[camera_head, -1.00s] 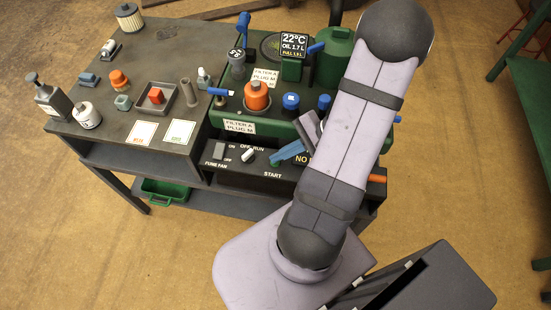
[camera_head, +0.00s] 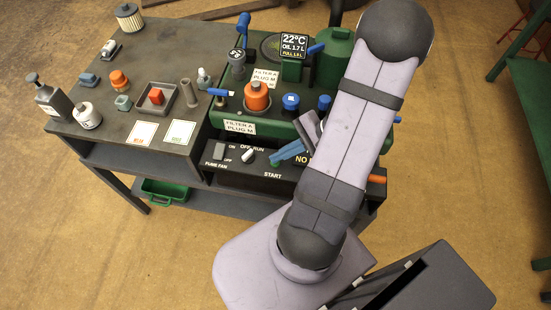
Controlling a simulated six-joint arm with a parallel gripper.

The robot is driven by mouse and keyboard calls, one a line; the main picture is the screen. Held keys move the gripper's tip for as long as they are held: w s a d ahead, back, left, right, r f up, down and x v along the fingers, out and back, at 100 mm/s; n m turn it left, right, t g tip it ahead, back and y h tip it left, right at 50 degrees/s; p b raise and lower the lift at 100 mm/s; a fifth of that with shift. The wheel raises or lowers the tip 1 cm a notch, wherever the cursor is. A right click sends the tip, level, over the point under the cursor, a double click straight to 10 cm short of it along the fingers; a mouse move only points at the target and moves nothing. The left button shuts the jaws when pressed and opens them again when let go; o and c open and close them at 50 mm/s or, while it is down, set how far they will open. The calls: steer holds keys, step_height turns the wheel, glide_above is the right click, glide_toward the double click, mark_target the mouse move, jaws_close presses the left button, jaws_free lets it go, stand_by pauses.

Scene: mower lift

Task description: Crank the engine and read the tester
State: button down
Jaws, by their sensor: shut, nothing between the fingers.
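The control panel (camera_head: 228,170) runs along the front of the green engine unit, with an OFF/RUN knob (camera_head: 249,155), a FUSE FAN switch (camera_head: 219,151) and a START label. A green button (camera_head: 275,163) sits just above the START label. My gripper (camera_head: 278,160) has its blue fingers shut and empty, with the tips at or just over the green button; I cannot tell whether they touch it. A dark display (camera_head: 301,162) with yellow letters starting "NO" is right of the button, and the rest of its text is hidden behind my arm.
An orange cap (camera_head: 256,96) and blue caps (camera_head: 291,102) stand on the engine unit. The left bench (camera_head: 95,135) holds bottles, filters and a small tray (camera_head: 158,97). My arm covers the panel's right part.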

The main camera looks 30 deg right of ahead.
steer(key=shift+r+p, duration=0.65)
steer(key=shift+r, duration=0.25)
steer(key=shift+r, duration=0.1)
step_height(320, 180, up, 5)
steer(key=p, duration=0.4)
stand_by(0.4)
